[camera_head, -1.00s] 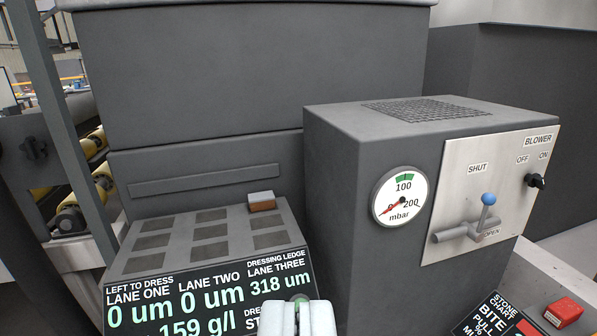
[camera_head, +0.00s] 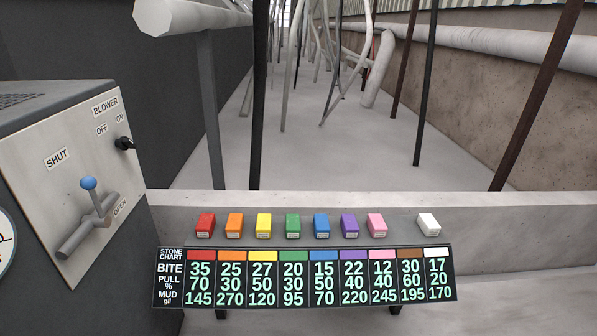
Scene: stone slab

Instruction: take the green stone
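The green stone (camera_head: 293,225) is a small block with a pale lower front edge. It stands in a row of coloured stones on a grey shelf (camera_head: 400,240), between the yellow stone (camera_head: 264,225) and the blue stone (camera_head: 321,225). Nothing covers it. My gripper does not show in this view, so its place relative to the stone cannot be seen.
Red (camera_head: 205,225), orange (camera_head: 234,225), purple (camera_head: 349,225), pink (camera_head: 376,224) and white (camera_head: 428,224) stones share the shelf, with a gap before the white one. A stone chart (camera_head: 305,279) fronts it. The blower box (camera_head: 75,180) with its blue-knobbed lever (camera_head: 88,184) stands left.

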